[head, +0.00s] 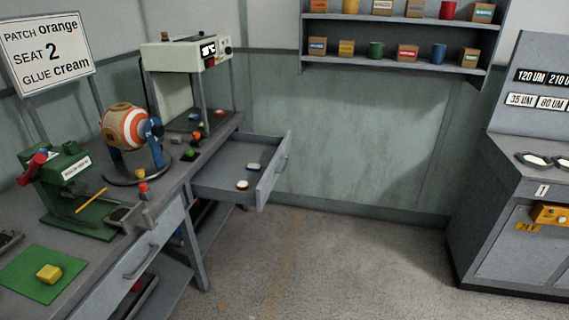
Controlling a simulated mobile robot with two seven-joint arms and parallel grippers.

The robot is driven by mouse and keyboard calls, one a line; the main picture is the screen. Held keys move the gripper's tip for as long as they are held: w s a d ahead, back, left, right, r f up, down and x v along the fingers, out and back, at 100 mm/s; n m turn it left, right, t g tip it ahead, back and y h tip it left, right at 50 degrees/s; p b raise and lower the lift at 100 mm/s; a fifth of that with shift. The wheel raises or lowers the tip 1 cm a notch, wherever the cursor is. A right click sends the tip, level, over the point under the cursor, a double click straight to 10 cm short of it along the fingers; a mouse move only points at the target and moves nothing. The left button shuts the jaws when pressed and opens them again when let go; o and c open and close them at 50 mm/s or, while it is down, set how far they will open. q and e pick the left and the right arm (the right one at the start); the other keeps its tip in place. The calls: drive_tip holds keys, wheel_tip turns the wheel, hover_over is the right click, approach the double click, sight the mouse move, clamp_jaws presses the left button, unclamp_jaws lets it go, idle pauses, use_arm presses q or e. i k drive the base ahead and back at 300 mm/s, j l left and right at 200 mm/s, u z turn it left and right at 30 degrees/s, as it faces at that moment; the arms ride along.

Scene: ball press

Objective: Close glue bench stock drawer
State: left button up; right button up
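The glue bench (181,185) runs along the left side of the head view. A grey stock drawer (225,178) stands pulled out to the right from the bench's far part. Its front panel (271,176) carries a bar handle (282,163) on the outer face. Two small round items show inside the drawer, one with a red rim (242,185) and one blue and white (254,167). A second drawer (155,240) nearer to me, with its own handle (141,262), looks shut. Neither of my grippers is in view.
On the bench are a striped ball (126,128) on a stand, a green press (75,180), a green mat (42,273) and a white machine (185,68). A grey cabinet (520,190) stands at right. The floor (340,265) between is clear.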

sight(218, 179)
drive_tip(key=i+l+u, duration=0.1)
drive_tip(key=u, duration=0.3)
drive_tip(key=i+l+u, duration=0.15)
drive_tip(key=u, duration=0.25)
drive_tip(key=i+l+u, duration=0.25)
drive_tip(key=l, duration=0.3)
drive_tip(key=i+l+u, duration=0.1)
drive_tip(key=i+l, duration=0.3)
drive_tip(key=l, duration=0.2)
drive_tip(key=i+l, duration=0.15)
drive_tip(key=l, duration=0.2)
drive_tip(key=i+l, duration=0.15)
drive_tip(key=l, duration=0.2)
drive_tip(key=i+l+u, duration=0.1)
drive_tip(key=l, duration=0.2)
